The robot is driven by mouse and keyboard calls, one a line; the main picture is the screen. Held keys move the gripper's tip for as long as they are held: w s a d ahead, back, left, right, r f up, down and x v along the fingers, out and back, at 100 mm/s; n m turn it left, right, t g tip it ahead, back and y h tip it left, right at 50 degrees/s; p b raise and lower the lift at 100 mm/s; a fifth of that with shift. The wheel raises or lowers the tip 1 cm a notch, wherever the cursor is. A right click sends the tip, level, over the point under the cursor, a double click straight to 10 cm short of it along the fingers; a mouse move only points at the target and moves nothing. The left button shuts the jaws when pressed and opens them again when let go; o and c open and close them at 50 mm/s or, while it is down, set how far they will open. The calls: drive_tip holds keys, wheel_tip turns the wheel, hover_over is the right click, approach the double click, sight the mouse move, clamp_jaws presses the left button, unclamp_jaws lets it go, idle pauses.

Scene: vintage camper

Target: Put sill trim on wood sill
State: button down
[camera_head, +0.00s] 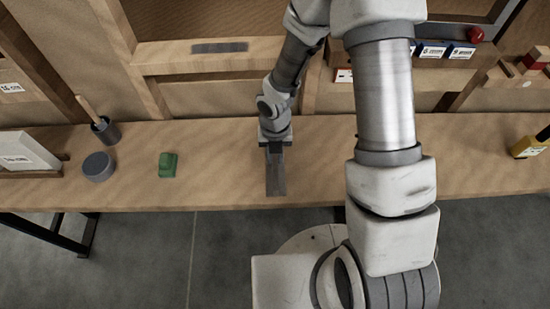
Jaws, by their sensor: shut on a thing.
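A dark grey flat strip, which looks like the sill trim (276,181), is held at its far end in my gripper (275,148). My gripper is shut on it and points down over the workbench. The strip extends toward the bench's front edge; I cannot tell if it touches the bench top. The wood sill (165,55) is the light ledge at the back left, above and behind the bench. A similar grey flat patch or strip (220,47) lies on the sill. My arm hides part of the back wall to the right.
On the workbench (220,180) stand a green block (167,165), a grey round tin (98,167), a dark cup with a brush (105,130) and a white box (28,152). The bench is clear between green block and gripper. A wooden post (125,60) borders the sill's left.

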drive_tip(key=shift+r, duration=0.45)
drive_tip(key=r+p, duration=0.1)
drive_tip(key=r, duration=0.1)
drive_tip(key=d+r, duration=0.1)
drive_tip(key=r, duration=0.1)
drive_tip(key=shift+s+p, duration=0.1)
drive_tip(key=shift+p, duration=0.25)
drive_tip(key=s+d+r+p, duration=0.3)
drive_tip(key=d+r, duration=0.3)
drive_tip(key=d, duration=0.4)
drive_tip(key=shift+s, duration=0.15)
drive_tip(key=shift+s+d, duration=0.1)
